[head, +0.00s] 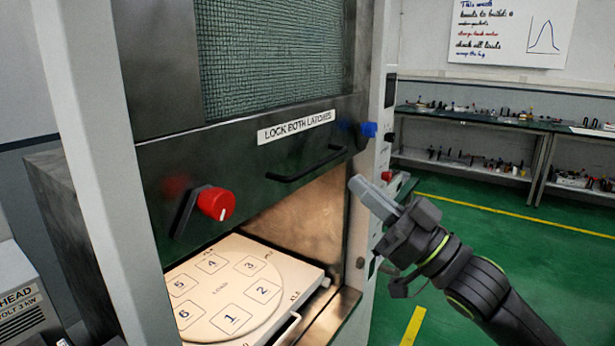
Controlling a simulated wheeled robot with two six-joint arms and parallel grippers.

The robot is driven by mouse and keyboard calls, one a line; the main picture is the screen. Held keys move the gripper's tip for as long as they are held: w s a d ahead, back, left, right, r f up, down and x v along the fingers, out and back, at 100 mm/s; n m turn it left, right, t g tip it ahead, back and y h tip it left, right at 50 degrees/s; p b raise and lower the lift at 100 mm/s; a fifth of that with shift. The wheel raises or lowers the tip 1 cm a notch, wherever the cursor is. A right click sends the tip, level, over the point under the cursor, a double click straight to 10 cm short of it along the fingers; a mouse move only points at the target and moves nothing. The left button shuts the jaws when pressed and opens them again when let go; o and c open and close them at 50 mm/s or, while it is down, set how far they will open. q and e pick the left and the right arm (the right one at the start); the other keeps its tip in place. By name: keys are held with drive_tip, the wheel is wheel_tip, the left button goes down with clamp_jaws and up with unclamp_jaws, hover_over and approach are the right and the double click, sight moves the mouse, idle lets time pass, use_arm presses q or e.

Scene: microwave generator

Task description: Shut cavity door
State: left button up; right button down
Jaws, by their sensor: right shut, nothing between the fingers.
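The cavity door (255,150) is a dark panel with a mesh window, a "LOCK BOTH LATCHES" label and a black bar handle (307,164). It is raised, with the cavity (312,215) open below its lower edge. A red latch knob (215,203) is at its lower left and a blue knob (369,129) is at the right. My right gripper (358,186) is shut and empty, right of the handle and slightly below it, in front of the right frame post. Whether it touches anything is unclear. My left gripper is out of view.
A tray (190,330) with numbered squares lies in the cavity opening. The right frame post (372,60) carries small buttons, including a red one (387,176). Green floor is free at the right, with benches (480,125) of small items behind.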

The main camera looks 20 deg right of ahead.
sight(313, 165)
drive_tip(key=w+a, duration=0.2)
drive_tip(key=w+a+r, duration=0.1)
drive_tip(key=w, duration=0.2)
drive_tip(key=w+a+r, duration=0.1)
drive_tip(key=w+a, duration=0.1)
drive_tip(key=shift+w+a+r, duration=0.15)
drive_tip(key=shift+a+r, duration=0.05)
drive_tip(key=shift+a, duration=0.1)
drive_tip(key=shift+f, duration=0.8)
